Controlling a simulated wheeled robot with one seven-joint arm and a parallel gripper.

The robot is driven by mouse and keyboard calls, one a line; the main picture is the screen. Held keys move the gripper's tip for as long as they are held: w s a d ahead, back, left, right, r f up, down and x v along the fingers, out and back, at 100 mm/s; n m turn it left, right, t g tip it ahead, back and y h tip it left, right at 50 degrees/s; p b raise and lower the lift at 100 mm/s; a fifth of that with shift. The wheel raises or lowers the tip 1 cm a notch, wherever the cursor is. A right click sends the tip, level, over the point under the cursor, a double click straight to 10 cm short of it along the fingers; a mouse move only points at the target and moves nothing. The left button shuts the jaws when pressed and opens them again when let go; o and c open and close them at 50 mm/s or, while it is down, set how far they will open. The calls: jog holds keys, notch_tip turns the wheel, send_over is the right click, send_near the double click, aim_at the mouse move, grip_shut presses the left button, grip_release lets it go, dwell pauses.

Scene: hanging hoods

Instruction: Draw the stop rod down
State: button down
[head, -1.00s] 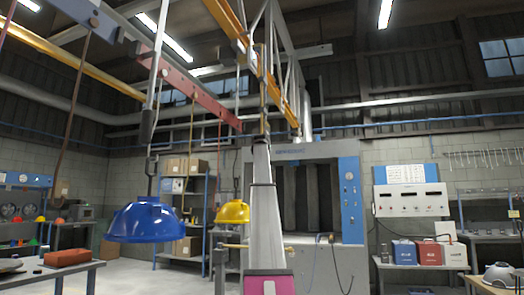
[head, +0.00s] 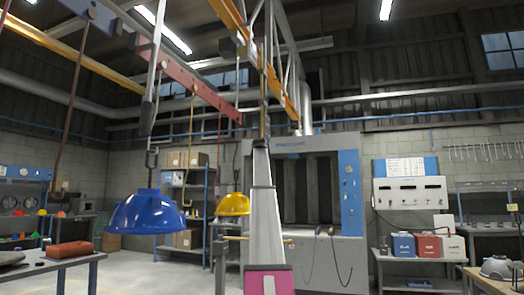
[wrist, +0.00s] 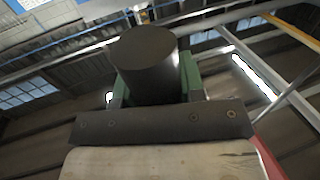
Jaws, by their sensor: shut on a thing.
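In the wrist view my gripper (wrist: 155,88) is shut, its green-padded fingers on either side of a thick dark cylinder (wrist: 148,62). The cylinder looks like the grip of the stop rod, but its rod cannot be made out there. A dark bolted bar and a pale plate fill the near part of that view. In the head view my gripper cannot be made out beyond my grey arm.
A yellow hood (head: 232,204) hangs farther back. A red beam (head: 180,75) and a yellow rail (head: 285,80) run overhead. A bench with a red block (head: 68,250) stands at the left. A grey booth (head: 303,200) stands behind my arm. Open floor lies between bench and booth.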

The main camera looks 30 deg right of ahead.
jog(key=c, duration=0.7)
grip_release()
jog(key=shift+f, duration=0.35)
jog(key=shift+r, duration=0.1)
jog(key=v, duration=1)
jog(key=shift+s+a, duration=0.3)
jog(key=shift+a, duration=0.05)
jog(key=shift+s, duration=0.1)
